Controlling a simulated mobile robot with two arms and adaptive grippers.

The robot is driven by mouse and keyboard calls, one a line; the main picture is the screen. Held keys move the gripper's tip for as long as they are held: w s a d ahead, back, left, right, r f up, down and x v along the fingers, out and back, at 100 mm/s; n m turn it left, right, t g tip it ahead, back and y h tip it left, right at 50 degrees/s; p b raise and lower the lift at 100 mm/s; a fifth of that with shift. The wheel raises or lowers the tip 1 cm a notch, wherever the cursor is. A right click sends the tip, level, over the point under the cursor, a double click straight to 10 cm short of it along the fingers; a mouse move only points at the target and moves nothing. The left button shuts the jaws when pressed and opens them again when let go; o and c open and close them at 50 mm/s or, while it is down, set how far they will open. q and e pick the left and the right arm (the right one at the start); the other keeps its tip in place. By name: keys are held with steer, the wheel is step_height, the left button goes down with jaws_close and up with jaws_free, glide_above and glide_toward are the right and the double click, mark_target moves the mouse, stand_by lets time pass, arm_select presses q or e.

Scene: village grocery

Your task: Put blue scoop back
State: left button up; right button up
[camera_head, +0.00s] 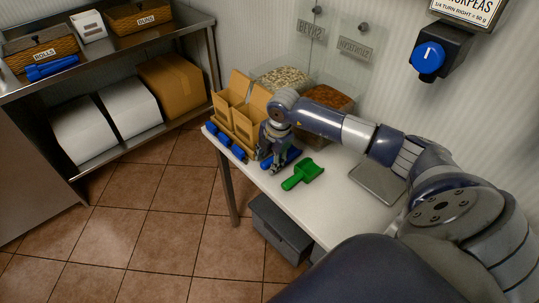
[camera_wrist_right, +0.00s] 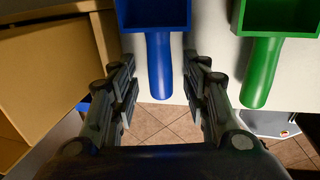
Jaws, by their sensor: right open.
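The blue scoop (camera_head: 293,156) lies on the white table (camera_head: 335,200), partly hidden behind my right gripper (camera_head: 272,165) in the head view. In the right wrist view the scoop's blue handle (camera_wrist_right: 158,65) runs between the two open fingers of my right gripper (camera_wrist_right: 160,88), with a visible gap on each side. The scoop's square pan (camera_wrist_right: 153,12) is at the top edge, cut off by the frame. A green scoop (camera_head: 302,174) lies to the right of it; it also shows in the right wrist view (camera_wrist_right: 262,70). My left gripper is not in view.
Open cardboard boxes (camera_head: 232,102) stand close left of my right gripper, with blue cylinders (camera_head: 225,141) along the table edge. Clear bins of grains (camera_head: 281,78) stand behind. A metal plate (camera_head: 376,183) lies right. A shelf with baskets (camera_head: 42,52) stands left; another blue object (camera_head: 52,68) lies there.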

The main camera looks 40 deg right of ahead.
steer(key=v, duration=1.2)
